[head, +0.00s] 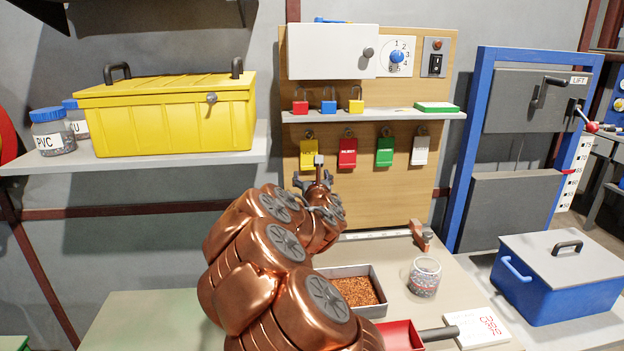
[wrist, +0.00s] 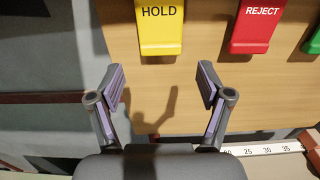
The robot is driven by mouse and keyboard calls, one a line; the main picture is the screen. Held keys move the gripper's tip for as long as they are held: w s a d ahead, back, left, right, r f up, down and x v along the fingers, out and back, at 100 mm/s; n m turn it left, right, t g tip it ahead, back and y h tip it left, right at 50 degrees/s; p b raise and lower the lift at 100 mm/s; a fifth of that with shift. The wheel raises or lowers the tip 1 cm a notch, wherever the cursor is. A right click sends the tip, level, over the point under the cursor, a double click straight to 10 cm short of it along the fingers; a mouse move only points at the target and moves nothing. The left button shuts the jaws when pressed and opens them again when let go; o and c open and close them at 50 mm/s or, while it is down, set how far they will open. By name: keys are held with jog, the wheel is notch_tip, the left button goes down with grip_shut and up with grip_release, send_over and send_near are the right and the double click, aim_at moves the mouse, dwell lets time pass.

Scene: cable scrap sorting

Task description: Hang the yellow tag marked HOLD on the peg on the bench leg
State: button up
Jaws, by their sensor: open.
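The yellow tag (head: 308,153) hangs from a hook on the wooden board, leftmost in a row of tags. In the wrist view the yellow tag (wrist: 161,28) reads HOLD and its top is cut off by the picture edge. My gripper (wrist: 161,83) is open and empty, its two fingers spread apart just below the tag and lined up with it. In the head view my gripper (head: 319,182) is partly hidden by my copper arm and shows just under the tag. I cannot make out the peg on the bench leg in either view.
A red REJECT tag (head: 347,152), a green tag (head: 385,151) and a white tag (head: 420,150) hang to the right. A shelf with padlocks (head: 329,106) juts out above. Below are a tray of copper granules (head: 376,309), a glass jar (head: 424,278) and a ruler strip (wrist: 262,149).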

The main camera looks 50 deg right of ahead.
aim_at(309, 164)
jog(key=shift+x, duration=0.75)
jog(key=shift+w+d, duration=0.25)
jog(key=shift+d, duration=0.05)
jog(key=shift+b+x, duration=0.65)
jog(key=shift+x, duration=0.95)
jog(key=shift+c, duration=0.3)
jog(key=c, duration=0.7)
jog(key=shift+r, duration=0.55)
jog(key=shift+s+a, duration=0.15)
